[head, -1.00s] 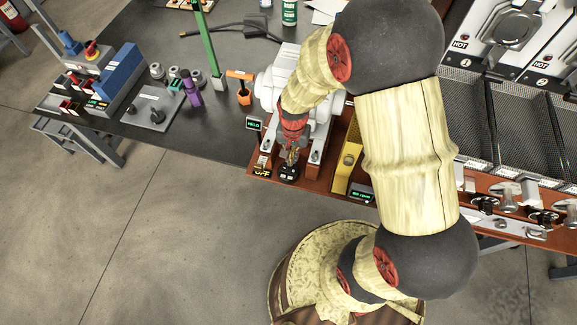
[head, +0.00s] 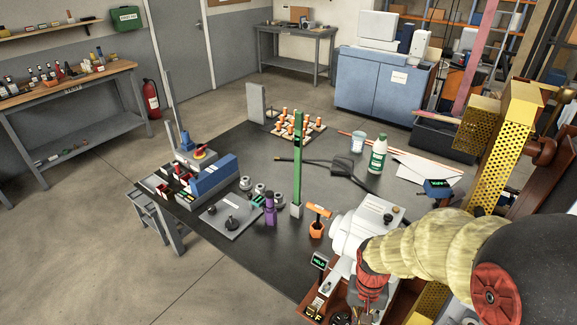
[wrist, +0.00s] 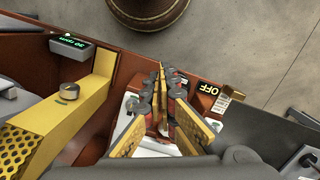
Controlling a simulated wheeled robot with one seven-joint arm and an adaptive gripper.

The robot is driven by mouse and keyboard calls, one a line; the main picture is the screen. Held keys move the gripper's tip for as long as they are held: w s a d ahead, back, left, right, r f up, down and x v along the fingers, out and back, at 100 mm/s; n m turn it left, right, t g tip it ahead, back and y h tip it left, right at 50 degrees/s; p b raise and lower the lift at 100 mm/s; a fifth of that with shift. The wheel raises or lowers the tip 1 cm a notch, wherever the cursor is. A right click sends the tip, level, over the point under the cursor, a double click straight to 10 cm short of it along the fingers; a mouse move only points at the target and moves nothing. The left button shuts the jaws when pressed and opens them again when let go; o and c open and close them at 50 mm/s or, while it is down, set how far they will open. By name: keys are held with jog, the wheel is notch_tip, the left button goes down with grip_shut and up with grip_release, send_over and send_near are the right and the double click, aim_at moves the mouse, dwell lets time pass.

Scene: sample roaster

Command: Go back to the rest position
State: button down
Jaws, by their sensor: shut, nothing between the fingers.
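My gripper (wrist: 160,88) is shut and empty in the wrist view, its fingertips close together over the front of the roaster's reddish-brown base (wrist: 121,70). The lit OFF display (wrist: 208,89) is just right of the fingers. In the head view my gripper (head: 369,294) is at the lower right, right of the HELD display (head: 320,261), and its fingertips are hard to make out. The OFF display (head: 313,311) is below and left of it. I cannot tell whether the fingers touch anything.
The white machine body (head: 348,235) is close behind my gripper. A green post (head: 299,165), an orange-handled tool (head: 318,220) and a green-white bottle (head: 378,154) stand on the dark table (head: 262,258). Open floor (head: 165,268) lies at the lower left.

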jog(key=s+r+n+t, duration=0.1)
jog(key=s+r+t, duration=0.2)
jog(key=r, duration=1)
jog(key=s+r+n+t, duration=0.1)
jog(key=s+r+t, duration=0.3)
jog(key=r, duration=1)
jog(key=shift+n, duration=0.4)
